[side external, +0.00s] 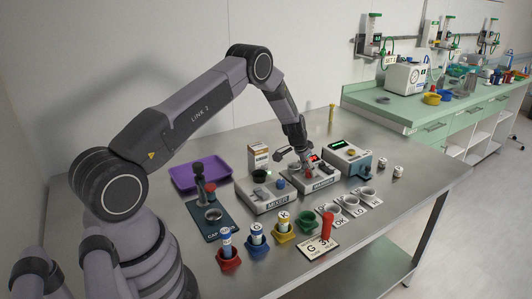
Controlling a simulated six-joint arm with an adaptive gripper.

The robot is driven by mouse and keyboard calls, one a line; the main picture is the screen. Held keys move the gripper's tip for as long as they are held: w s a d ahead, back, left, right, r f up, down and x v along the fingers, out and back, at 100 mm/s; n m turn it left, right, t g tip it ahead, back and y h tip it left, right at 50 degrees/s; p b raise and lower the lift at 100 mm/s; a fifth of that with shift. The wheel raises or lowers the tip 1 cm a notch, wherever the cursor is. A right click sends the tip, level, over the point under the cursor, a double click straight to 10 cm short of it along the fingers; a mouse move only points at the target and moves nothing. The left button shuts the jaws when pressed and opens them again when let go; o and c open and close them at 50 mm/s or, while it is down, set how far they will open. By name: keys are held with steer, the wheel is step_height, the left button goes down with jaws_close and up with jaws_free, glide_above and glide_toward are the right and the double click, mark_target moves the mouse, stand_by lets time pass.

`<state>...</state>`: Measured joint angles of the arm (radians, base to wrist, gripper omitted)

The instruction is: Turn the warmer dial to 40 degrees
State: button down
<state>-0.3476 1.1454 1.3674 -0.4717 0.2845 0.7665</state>
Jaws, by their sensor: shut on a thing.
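The warmer (322,184) is a low pale box with a dark label on its front, in the middle of the steel table in the side external view. My gripper (307,168) points down over the top of this box, and its fingertips are at the top face. It is shut on the dial, which is mostly hidden by the fingers and too small to read. The number the dial points at cannot be made out. A small red patch (314,158) shows beside the fingers.
A similar box labelled like a mixer (270,199) stands close on the left, and a grey-blue device with a green display (347,157) close on the right. Several coloured cups with vials, a purple tray (190,180) and white label plates (351,206) surround them.

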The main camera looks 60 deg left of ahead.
steer(key=m+h, duration=0.1)
steer(key=m, duration=0.2)
steer(key=shift+a+m, duration=0.1)
steer(key=shift+m, duration=0.3)
steer(key=m+h, duration=0.1)
steer(key=m, duration=0.2)
steer(key=shift+m+g+h, duration=0.3)
steer(key=shift+g+h, duration=0.1)
steer(key=m+g+h, duration=0.1)
steer(key=m, duration=0.2)
steer(key=shift+m, duration=0.3)
steer(key=shift+w+a+m+g+h, duration=0.15)
steer(key=shift+m+g, duration=0.25)
steer(key=shift+m, duration=0.55)
steer(key=shift+s+d+m+g+h, duration=0.15)
steer(key=shift+m+g, duration=0.25)
steer(key=shift+m, duration=0.55)
steer(key=shift+a, duration=0.1)
steer(key=c, duration=0.8)
jaws_free()
steer(key=shift+w, duration=0.1)
